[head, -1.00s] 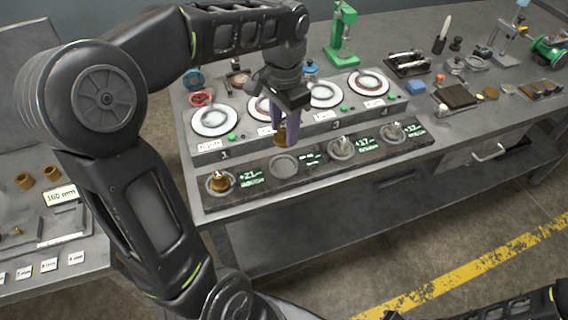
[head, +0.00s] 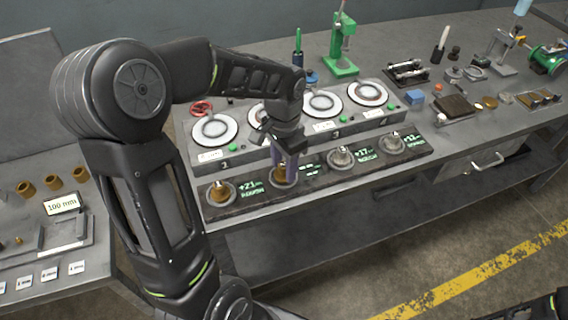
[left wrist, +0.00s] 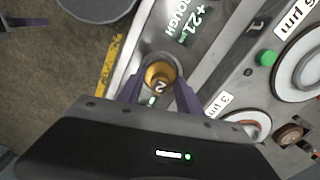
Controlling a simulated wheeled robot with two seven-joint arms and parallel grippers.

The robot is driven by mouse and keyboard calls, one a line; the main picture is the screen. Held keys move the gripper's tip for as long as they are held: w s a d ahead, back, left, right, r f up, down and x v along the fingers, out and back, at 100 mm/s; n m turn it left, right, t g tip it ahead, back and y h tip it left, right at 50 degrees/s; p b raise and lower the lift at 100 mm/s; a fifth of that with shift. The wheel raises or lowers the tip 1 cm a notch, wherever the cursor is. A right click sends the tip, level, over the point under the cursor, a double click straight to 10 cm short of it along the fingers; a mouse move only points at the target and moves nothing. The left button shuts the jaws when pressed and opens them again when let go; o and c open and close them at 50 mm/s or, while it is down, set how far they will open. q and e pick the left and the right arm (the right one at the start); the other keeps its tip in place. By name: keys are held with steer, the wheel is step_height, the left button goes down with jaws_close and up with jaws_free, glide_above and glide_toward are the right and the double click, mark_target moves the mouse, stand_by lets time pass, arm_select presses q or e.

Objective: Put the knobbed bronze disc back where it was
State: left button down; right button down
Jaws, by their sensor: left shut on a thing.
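The knobbed bronze disc (head: 280,177) is between the fingers of my left gripper (head: 287,170), at the second round seat of the dark front strip. In the left wrist view, the left gripper (left wrist: 160,90) is shut on the bronze disc (left wrist: 160,75), whose knob top is marked 2. The seat is mostly hidden under it, so I cannot tell whether the disc rests fully. Another bronze knobbed piece (head: 220,191) sits in the first seat, by the +21 display. Part of what looks like my right gripper (left wrist: 25,22) shows at the left wrist view's edge.
Behind is a raised grey block with white round plates (head: 214,129) and green buttons (head: 233,147). A green press (head: 343,45) stands farther back. Bronze rings (head: 53,182) lie on the left table.

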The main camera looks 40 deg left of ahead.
mark_target(284, 164)
arm_select(q)
steer(key=shift+f, duration=0.2)
steer(key=c, duration=0.8)
jaws_free()
step_height(284, 164, up, 12)
steer(key=shift+r, duration=0.15)
stand_by(0.7)
